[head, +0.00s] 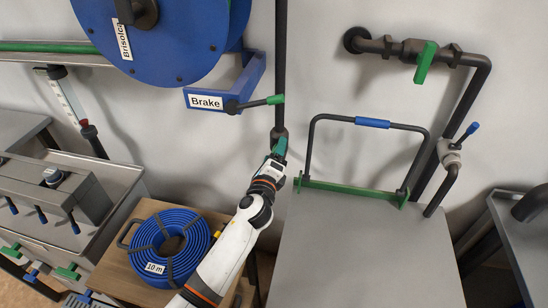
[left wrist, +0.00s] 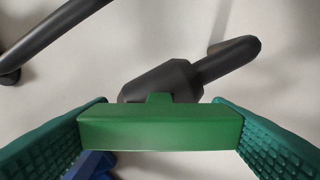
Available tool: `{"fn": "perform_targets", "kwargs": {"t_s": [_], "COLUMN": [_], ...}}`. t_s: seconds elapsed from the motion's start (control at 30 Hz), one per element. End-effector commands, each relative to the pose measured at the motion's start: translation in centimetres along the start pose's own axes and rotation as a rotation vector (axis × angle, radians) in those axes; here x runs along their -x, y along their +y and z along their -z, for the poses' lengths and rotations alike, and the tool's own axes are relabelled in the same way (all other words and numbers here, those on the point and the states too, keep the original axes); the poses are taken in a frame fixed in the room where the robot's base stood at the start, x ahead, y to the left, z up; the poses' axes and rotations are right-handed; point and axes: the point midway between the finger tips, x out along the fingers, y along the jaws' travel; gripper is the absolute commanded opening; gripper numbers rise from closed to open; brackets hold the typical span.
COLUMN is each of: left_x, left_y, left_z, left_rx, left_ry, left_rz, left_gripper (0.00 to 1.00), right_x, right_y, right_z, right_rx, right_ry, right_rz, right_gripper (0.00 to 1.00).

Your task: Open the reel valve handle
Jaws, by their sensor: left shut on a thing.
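In the left wrist view, the green valve handle (left wrist: 160,132) is a short bar set crosswise on a dark valve body (left wrist: 165,80). The teal fingers of my left gripper (head: 279,149) press on both ends of the bar. In the head view, the gripper is at a dark fitting (head: 279,132) at the lower end of a vertical pipe (head: 281,60), to the right of and below the blue reel (head: 185,45). There the gripper hides the handle. My right gripper is not in view.
A green-tipped brake lever (head: 260,102) sticks out just above my left gripper. A folded-up frame with a blue grip (head: 372,122) stands to the right, behind a grey tabletop (head: 365,250). A coiled blue hose (head: 170,248) lies on a wooden stand below. Another green handle (head: 426,62) is upper right.

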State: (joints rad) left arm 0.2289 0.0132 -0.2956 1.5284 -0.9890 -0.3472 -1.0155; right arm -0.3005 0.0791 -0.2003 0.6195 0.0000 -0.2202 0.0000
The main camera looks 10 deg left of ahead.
Motion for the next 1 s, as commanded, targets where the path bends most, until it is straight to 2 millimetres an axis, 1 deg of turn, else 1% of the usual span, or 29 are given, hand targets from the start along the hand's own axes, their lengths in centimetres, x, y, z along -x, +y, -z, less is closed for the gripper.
{"fn": "perform_targets", "kwargs": {"t_s": [0.03,0.2,0.5,0.7,1.0], "left_x": [0.0,0.0,0.0,0.0,0.0], "left_y": [-0.2,-0.2,-0.2,-0.2,-0.2], "left_z": [-0.1,-0.1,-0.1,-0.1,-0.1], "left_rx": [0.046,0.201,0.419,0.507,0.562], "left_ry": [0.001,0.000,0.000,0.001,0.000], "left_rz": [0.000,0.000,0.001,0.002,0.002], "left_gripper": [0.50,0.50,0.50,0.50,0.51], "right_x": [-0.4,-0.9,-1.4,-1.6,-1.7], "right_y": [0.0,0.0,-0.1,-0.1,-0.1], "right_z": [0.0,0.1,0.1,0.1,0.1], "right_rx": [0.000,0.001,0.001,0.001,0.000], "right_ry": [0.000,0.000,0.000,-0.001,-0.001], "right_rz": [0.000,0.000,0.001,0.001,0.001], "right_gripper": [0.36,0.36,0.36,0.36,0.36]}}
